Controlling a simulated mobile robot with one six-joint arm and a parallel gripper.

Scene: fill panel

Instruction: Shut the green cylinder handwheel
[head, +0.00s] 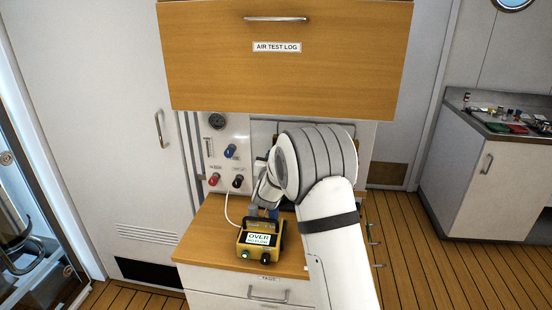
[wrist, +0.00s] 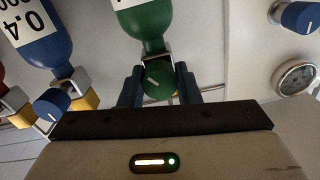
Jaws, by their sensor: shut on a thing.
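In the wrist view the green cylinder (wrist: 148,28) hangs down into the picture, with its green handwheel (wrist: 158,82) at its end. The handwheel has a pale line across its face. My gripper (wrist: 159,88) has its two dark blue fingers on either side of the handwheel and is shut on it. In the head view my gripper (head: 262,192) is at the panel, mostly hidden by my own arm. The green cylinder and its handwheel are hidden there.
A blue cylinder (wrist: 40,35) with a blue handwheel (wrist: 52,104) stands beside the green one. A gauge (wrist: 296,77) and a blue knob (wrist: 300,17) are on the right. A yellow meter reading OVER (head: 260,243) sits on the wooden counter (head: 205,243). A drawer (head: 285,60) overhangs the panel.

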